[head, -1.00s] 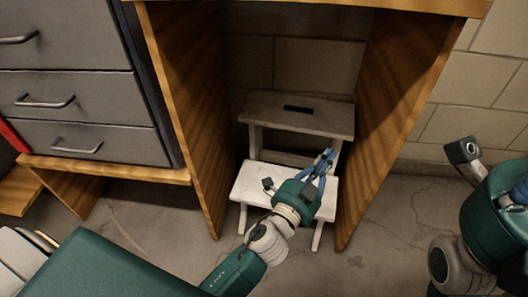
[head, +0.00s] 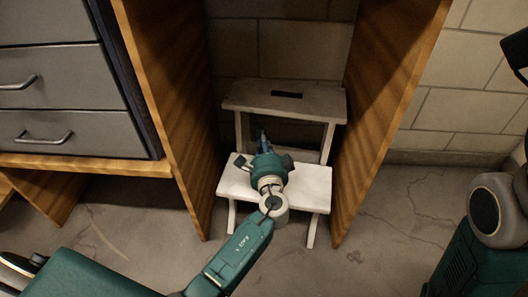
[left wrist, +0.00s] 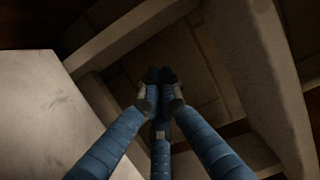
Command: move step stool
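The white step stool (head: 285,183) stands upright on the floor between two wooden side panels. It has a lower step and a higher top with a dark slot (head: 287,94). My left gripper (head: 262,136) reaches over the lower step, its blue fingers pointing into the gap beneath the top. In the left wrist view, the fingertips (left wrist: 158,80) are drawn together with nothing visible between them. The pale lower step (left wrist: 40,105) fills the left of that view, and stool frame parts (left wrist: 255,65) lie around the fingers. Contact cannot be told. My right gripper is out of view.
Wooden panels (head: 165,110) and (head: 390,120) stand close on both sides of the stool. Grey drawers (head: 60,75) are at the left. A block wall (head: 460,110) is behind. Concrete floor (head: 375,255) is open in front and to the right.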

